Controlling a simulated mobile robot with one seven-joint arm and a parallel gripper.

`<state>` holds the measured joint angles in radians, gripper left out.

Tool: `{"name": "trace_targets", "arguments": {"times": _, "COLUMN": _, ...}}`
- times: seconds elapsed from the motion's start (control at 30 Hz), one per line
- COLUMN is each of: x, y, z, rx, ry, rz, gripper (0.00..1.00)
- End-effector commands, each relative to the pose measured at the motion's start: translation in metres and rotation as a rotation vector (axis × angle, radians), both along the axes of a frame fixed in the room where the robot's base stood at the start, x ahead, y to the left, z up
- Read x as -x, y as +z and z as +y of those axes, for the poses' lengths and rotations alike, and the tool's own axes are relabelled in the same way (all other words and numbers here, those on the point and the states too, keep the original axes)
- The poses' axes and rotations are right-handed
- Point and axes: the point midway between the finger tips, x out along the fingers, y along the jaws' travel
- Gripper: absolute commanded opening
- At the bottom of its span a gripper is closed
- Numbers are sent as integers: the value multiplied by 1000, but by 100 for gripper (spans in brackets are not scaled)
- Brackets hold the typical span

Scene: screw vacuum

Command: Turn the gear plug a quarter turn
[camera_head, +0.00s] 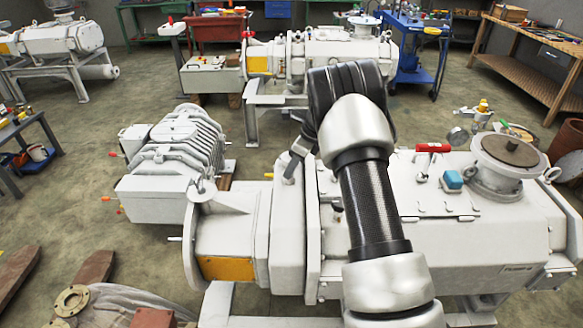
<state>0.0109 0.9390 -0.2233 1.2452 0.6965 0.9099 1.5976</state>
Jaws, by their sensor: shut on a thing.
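My arm comes up from the bottom of the head view and bends over. My gripper (291,170) points down at the top of the white gear housing (285,235) of the large screw vacuum pump (480,245). The gripper is small in the picture and partly behind my wrist. It is shut on the gear plug, at the upper edge of the housing. The plug itself is covered by the jaws, so its turn angle cannot be seen.
A red-handled valve (432,148), a blue cap (453,180) and a round flange (508,152) stand on the pump's top right. A finned white unit (178,145) sits to the left. Another pump (320,55) stands behind.

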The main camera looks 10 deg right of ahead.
Motion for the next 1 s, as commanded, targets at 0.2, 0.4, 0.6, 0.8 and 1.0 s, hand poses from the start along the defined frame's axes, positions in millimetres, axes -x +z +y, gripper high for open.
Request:
{"name": "trace_targets", "arguments": {"times": 0.2, "x": 0, "y": 1, "z": 0, "rx": -2, "ry": 266, "rz": 4, "gripper": 0}}
{"name": "trace_targets", "arguments": {"times": 0.4, "x": 1, "y": -1, "z": 1, "rx": -4, "ry": 507, "rz": 5, "gripper": 0}}
{"name": "trace_targets", "arguments": {"times": 0.6, "x": 2, "y": -3, "z": 2, "rx": -4, "ry": 699, "rz": 8, "gripper": 0}}
{"name": "trace_targets", "arguments": {"times": 0.8, "x": 4, "y": -4, "z": 2, "rx": -6, "ry": 715, "rz": 13, "gripper": 0}}
{"name": "trace_targets", "arguments": {"times": 1.0, "x": 4, "y": -5, "z": 2, "rx": -7, "ry": 713, "rz": 13, "gripper": 40}}
